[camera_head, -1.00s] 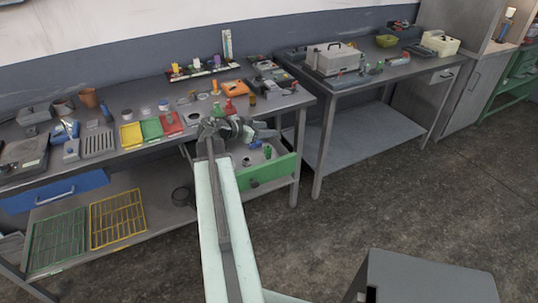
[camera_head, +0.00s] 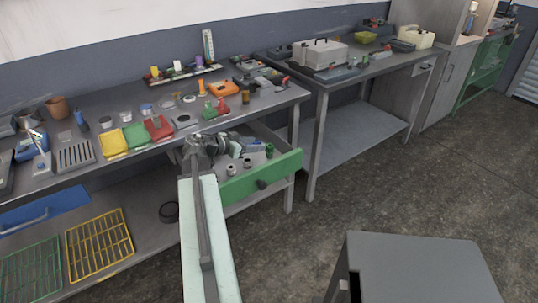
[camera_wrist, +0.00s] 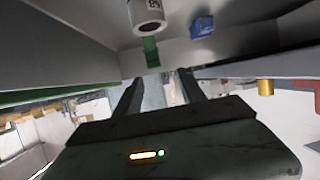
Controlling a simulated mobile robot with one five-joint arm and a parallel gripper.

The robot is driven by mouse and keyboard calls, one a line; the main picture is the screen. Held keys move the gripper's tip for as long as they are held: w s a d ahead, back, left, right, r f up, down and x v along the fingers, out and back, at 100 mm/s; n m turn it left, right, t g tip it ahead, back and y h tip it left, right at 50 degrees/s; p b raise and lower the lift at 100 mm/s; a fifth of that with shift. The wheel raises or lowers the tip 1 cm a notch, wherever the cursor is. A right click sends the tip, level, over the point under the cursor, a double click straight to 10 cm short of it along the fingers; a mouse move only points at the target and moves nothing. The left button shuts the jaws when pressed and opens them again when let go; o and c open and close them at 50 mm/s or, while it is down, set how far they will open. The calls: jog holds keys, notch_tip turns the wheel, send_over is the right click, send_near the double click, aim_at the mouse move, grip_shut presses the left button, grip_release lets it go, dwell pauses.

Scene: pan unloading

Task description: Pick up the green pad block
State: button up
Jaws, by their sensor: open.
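My gripper (camera_wrist: 160,88) is open, its two dark fingers pointing into the open drawer, with nothing seen between them. In the wrist view a small green block (camera_wrist: 150,50), apparently the pad block, lies ahead of the fingertips, close to a white labelled cylinder (camera_wrist: 146,14). A blue block (camera_wrist: 202,27) lies to its right. In the head view my gripper (camera_head: 222,147) is over the left part of the green-fronted drawer (camera_head: 240,187). A small green thing (camera_head: 269,150) shows at the drawer's right side; I cannot tell if it is the same block.
The drawer hangs under a workbench (camera_head: 160,88) holding yellow (camera_head: 112,142), green (camera_head: 135,136) and red (camera_head: 158,128) trays and several small tools. White ring-like parts (camera_head: 232,170) lie in the drawer. A second table (camera_head: 345,82) stands right.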

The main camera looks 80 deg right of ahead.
aim_at(271, 145)
jog(key=x, duration=0.2)
jog(key=shift+s+d+f+b, duration=0.1)
jog(key=shift+s+b, duration=0.15)
jog(key=shift+b, duration=0.1)
jog(key=b+x, duration=0.1)
jog(key=x, duration=0.1)
jog(key=b+x, duration=0.1)
jog(key=x, duration=0.2)
jog(key=shift+s+a+f, duration=0.2)
jog(key=shift+s+f, duration=0.05)
grip_shut()
